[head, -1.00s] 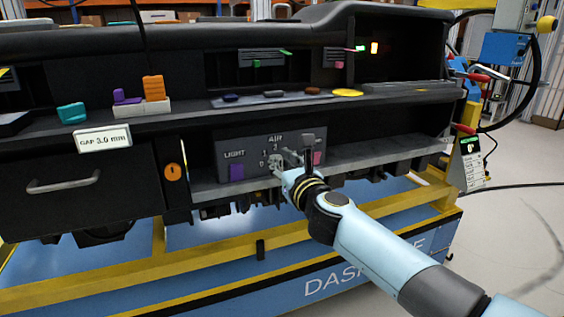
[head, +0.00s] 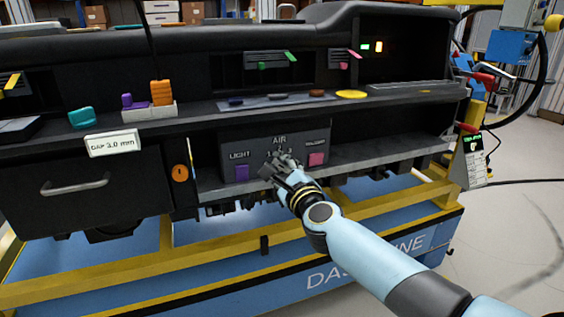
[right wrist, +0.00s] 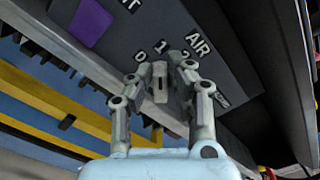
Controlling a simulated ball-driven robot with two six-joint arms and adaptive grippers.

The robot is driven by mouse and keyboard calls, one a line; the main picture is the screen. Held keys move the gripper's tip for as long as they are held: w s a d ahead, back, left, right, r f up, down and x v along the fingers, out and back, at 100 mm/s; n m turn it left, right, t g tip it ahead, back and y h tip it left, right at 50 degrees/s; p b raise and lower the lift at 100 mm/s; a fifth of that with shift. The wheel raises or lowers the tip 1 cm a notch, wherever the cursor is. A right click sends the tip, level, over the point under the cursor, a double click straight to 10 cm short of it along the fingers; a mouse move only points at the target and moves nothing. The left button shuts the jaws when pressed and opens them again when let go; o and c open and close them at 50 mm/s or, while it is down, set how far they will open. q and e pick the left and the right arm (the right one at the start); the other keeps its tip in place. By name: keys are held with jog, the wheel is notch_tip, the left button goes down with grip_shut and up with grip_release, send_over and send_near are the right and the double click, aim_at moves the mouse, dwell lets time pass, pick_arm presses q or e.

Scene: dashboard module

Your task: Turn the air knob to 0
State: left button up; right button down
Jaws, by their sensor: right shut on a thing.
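The air knob (right wrist: 160,88) is a dark knob with a pale mark on its face, low on the dark control panel (head: 262,153). In the right wrist view it sits between the two fingers of my right gripper, near the printed 0, 1 and AIR. My right gripper (head: 283,163) is shut on it; it also shows in the right wrist view (right wrist: 162,85). In the head view the gripper hides most of the knob and some numbers. My left gripper is not in view.
A purple LIGHT switch (head: 241,172) is left of the knob and a pink switch (head: 316,159) right of it. A shelf edge (head: 370,153) runs just below the panel. A drawer with a handle (head: 75,186) is at the left.

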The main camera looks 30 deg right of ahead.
jog(key=n, duration=0.2)
jog(key=n+p, duration=0.1)
jog(key=n, duration=0.1)
jog(key=shift+a+f+n, duration=0.2)
jog(key=shift+f+n, duration=0.1)
jog(key=shift+f, duration=0.05)
jog(key=shift+f+n+p, duration=0.2)
jog(key=shift+n+p, duration=0.05)
jog(key=shift+n, duration=0.65)
jog(key=shift+f+n+p, duration=0.15)
jog(key=shift+n+p, duration=0.1)
jog(key=shift+n, duration=0.65)
jog(key=c, duration=1.3)
grip_release()
jog(key=v, duration=1.2)
jog(key=shift+f, duration=0.1)
